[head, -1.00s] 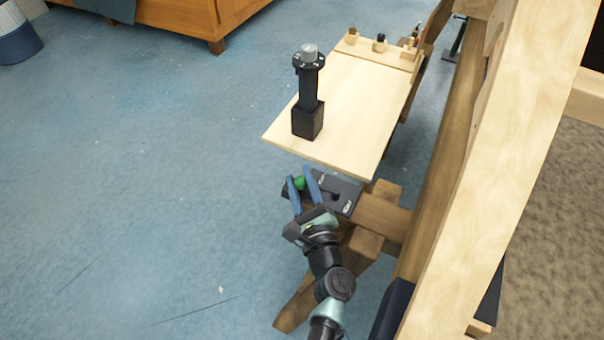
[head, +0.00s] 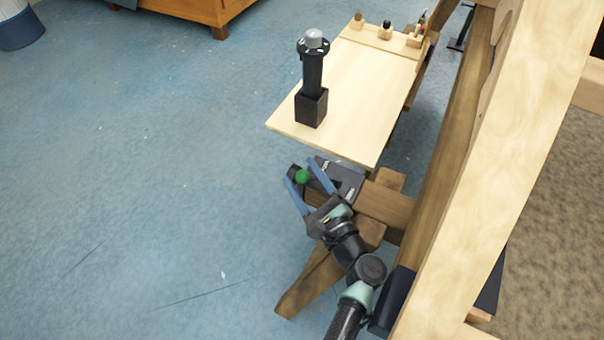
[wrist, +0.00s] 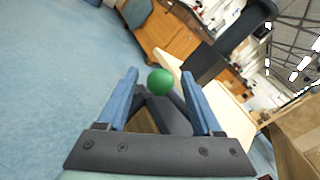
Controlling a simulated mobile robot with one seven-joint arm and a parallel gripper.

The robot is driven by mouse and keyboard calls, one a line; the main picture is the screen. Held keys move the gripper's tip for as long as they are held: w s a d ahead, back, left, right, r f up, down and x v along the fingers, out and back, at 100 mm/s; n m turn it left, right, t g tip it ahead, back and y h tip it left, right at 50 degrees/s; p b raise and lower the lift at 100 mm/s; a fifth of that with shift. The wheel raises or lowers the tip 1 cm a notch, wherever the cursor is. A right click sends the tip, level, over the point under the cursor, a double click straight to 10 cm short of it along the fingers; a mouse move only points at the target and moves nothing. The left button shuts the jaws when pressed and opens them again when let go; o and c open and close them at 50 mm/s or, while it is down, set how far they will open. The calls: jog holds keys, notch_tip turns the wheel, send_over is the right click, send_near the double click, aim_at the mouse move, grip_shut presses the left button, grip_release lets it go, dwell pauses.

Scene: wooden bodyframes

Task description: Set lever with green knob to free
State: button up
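The green knob (head: 303,177) sits on a dark lever at a black plate (head: 345,183) mounted on a wooden beam. My gripper (head: 305,171) is at the lever, its two blue fingers apart on either side of the green knob. In the wrist view the green knob (wrist: 160,82) shows between the open fingers, just beyond or level with their tips, with no clear contact. A dark lever arm shows below the knob. The plate's markings are too small to read, and my gripper hides part of the plate.
A pale wooden board (head: 360,90) lies just behind the plate and carries a black post (head: 312,80). Small pegs stand at the board's far end. A large wooden frame (head: 500,170) rises on the right. Blue floor on the left is clear.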

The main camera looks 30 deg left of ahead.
aim_at(303, 173)
jog(key=shift+a+r, duration=0.1)
jog(key=shift+r, duration=0.05)
jog(key=shift+r, duration=0.2)
notch_tip(303, 173, up, 10)
jog(key=p, duration=0.5)
jog(key=shift+f, duration=0.25)
